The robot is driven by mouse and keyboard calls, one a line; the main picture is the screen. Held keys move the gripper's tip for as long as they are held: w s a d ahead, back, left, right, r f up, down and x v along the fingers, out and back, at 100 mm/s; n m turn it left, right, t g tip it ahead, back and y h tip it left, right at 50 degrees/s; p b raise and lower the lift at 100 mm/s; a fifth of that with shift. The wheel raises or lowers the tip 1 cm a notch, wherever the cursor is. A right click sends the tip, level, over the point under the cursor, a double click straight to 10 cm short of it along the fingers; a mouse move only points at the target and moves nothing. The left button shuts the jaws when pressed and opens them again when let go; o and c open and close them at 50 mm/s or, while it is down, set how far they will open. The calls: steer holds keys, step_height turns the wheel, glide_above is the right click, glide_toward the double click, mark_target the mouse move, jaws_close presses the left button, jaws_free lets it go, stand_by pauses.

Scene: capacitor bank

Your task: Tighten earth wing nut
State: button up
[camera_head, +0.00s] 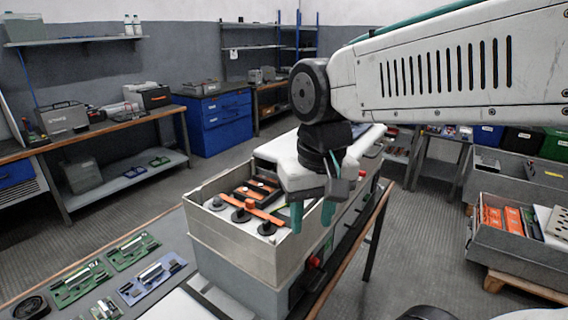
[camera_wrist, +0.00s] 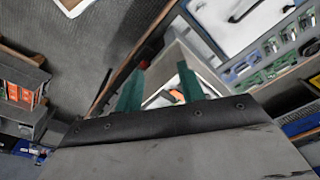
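An open-topped grey cabinet (camera_head: 235,252) stands on a bench in the middle of the head view. Inside it are orange bars (camera_head: 264,215) and black round terminals (camera_head: 267,228). I cannot make out the earth wing nut in either view. My gripper (camera_head: 312,214) has green fingers, spread apart with nothing between them. It appears over the cabinet's right side, and its depth is hard to judge. In the wrist view my gripper (camera_wrist: 160,88) has the cabinet's pale wall (camera_wrist: 180,55) and a bit of orange (camera_wrist: 176,95) beyond its fingers.
Circuit boards (camera_head: 156,275) lie on the bench at front left. A red button (camera_head: 313,262) is on the cabinet's outer side. Grey crates (camera_head: 510,255) with orange items stand at right. A blue drawer cabinet (camera_head: 215,125) is at the back. The floor between is clear.

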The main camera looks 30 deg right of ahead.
steer(key=w+d+m, duration=0.3)
steer(key=w, duration=0.3)
steer(key=w+d+f+m, duration=0.1)
steer(key=w+d+m, duration=0.1)
steer(key=w+m, duration=0.2)
steer(key=w+d+f+m+g, duration=0.1)
steer(key=w+d+m, duration=0.2)
steer(key=w, duration=0.6)
steer(key=shift+w+d, duration=0.1)
steer(key=shift+d, duration=0.2)
steer(key=shift+w+d+f+m, duration=0.15)
steer(key=shift+w+m, duration=0.05)
steer(key=shift+m, duration=0.2)
steer(key=shift+f, duration=3.85)
jaws_close()
